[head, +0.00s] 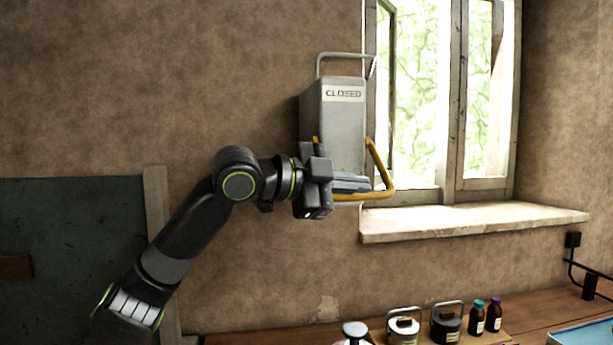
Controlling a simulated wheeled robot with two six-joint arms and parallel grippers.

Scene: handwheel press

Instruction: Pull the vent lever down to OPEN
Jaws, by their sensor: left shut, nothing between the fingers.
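The vent box (343,125) is a grey metal box on the wall beside the window, with a label (344,93) reading CLOSED near its top. A grey bar lever (340,55) stands up above the top of the box. A yellow bent bar (380,166) runs around the lower front of the box. My left gripper (368,185) is shut and empty in front of the box's lower part, beside the yellow bar; I cannot tell whether they touch. It hides the bottom of the box and part of the yellow bar. My right gripper is out of view.
An open window (420,100) with a stone sill (470,220) is right of the box. Below, a wooden bench (530,305) carries two handled weights (446,324), small bottles (493,314) and a blue tray (585,336). A black bracket (573,262) is at the right.

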